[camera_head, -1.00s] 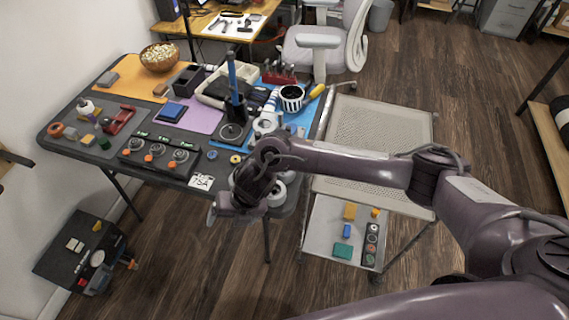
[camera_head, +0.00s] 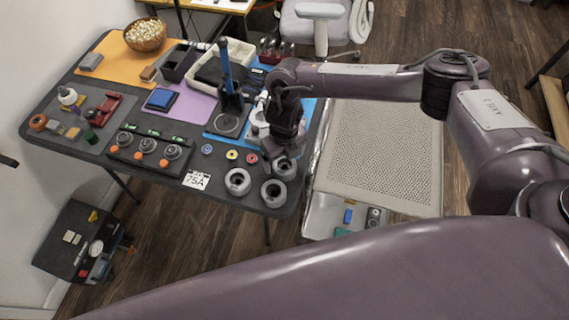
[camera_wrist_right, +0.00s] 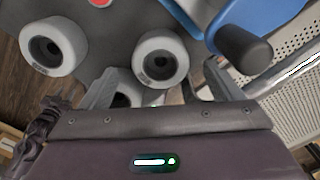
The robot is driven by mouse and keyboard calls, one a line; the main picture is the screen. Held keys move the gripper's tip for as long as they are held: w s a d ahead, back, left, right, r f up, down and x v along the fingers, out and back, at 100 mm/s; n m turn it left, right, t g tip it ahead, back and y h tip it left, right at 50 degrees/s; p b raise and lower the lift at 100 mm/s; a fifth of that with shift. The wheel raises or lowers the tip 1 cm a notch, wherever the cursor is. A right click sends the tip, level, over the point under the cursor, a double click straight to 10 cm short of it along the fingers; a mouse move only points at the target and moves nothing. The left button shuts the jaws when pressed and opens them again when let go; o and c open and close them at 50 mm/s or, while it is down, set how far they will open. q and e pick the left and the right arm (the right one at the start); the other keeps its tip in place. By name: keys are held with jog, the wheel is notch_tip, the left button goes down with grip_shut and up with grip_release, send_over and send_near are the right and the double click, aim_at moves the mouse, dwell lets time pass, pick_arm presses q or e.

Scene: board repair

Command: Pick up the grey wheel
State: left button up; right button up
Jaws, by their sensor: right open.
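Three thick grey wheels with dark hubs stand near the table's front right corner: a left grey wheel (camera_head: 237,181), a front grey wheel (camera_head: 273,193) and a back grey wheel (camera_head: 285,168). My right gripper (camera_head: 280,154) is just above the back one and partly covers it. In the right wrist view the open jaws (camera_wrist_right: 160,70) have nothing held between them. One grey wheel (camera_wrist_right: 160,57) shows between the fingertips, another grey wheel (camera_wrist_right: 53,46) lies to the left, and a third is mostly hidden behind the gripper body. My left gripper is not in view.
Small blue (camera_head: 207,149), yellow (camera_head: 231,155) and red (camera_head: 251,158) discs lie behind the wheels. A printed card (camera_head: 196,180) lies to their left. A stand with a blue upright (camera_head: 225,66) is behind. A perforated cart (camera_head: 385,150) stands right of the table.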

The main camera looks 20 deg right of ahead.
aim_at(285, 165)
notch_tip(285, 165, down, 4)
jog(key=shift+s+r+p, duration=0.1)
jog(key=shift+s+p, duration=0.05)
jog(key=shift+p, duration=0.4)
jog(key=shift+f, duration=0.45)
jog(key=c, duration=1.2)
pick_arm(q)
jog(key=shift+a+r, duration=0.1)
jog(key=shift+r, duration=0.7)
pick_arm(e)
jog(key=shift+o, duration=0.2)
